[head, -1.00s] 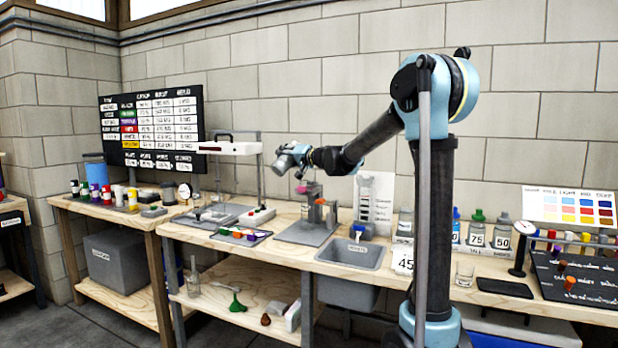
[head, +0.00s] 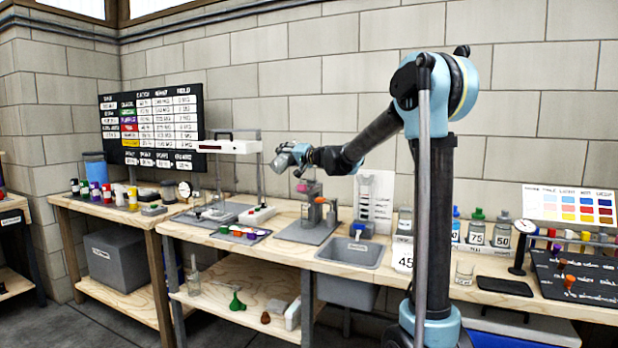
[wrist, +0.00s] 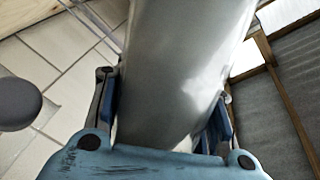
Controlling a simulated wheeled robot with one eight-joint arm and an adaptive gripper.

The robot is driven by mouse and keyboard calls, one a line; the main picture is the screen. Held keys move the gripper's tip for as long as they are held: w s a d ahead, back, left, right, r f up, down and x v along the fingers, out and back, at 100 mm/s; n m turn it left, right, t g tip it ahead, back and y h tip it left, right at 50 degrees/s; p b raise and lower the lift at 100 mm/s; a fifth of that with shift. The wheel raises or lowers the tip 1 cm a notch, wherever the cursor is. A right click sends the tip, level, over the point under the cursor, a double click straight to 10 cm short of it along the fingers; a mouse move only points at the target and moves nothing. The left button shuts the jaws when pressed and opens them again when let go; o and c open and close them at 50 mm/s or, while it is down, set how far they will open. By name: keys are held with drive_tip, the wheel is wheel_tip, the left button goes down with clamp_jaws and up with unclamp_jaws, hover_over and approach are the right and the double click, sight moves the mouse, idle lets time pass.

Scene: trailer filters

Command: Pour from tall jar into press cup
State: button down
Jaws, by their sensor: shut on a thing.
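My gripper (head: 291,156) is shut on a tall grey, shiny jar, which fills the middle of the wrist view (wrist: 180,70) between its two blue-padded fingers. In the head view the jar (head: 281,161) is small and tilted, held above the press on the middle bench. The press has a grey base plate (head: 300,232) and an orange-topped post. A pinkish cup-like part (head: 309,187) shows just below and right of the gripper; I take it to be the press cup. The jar's mouth and contents are hidden, and I cannot tell whether anything is flowing.
A grey sink basin (head: 350,252) is right of the press, with a white stepped card (head: 374,200) behind it. Labelled bottles (head: 475,230) stand further right.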

drive_tip(key=shift+f+m+p, duration=0.15)
drive_tip(key=shift+m+p, duration=0.3)
drive_tip(key=shift+m, duration=0.25)
idle(0.9)
drive_tip(key=shift+r+m+y+p, duration=0.3)
drive_tip(key=shift+r+m+p, duration=0.25)
drive_tip(key=shift+m+p, duration=0.4)
idle(2.1)
drive_tip(key=shift+w+d+m+p, duration=0.15)
drive_tip(key=shift+m+p, duration=0.1)
drive_tip(key=shift+p, duration=0.2)
idle(0.9)
drive_tip(key=n, duration=0.4)
drive_tip(key=shift+f+b, duration=0.35)
drive_tip(key=shift+f, duration=0.05)
drive_tip(key=shift+n, duration=0.3)
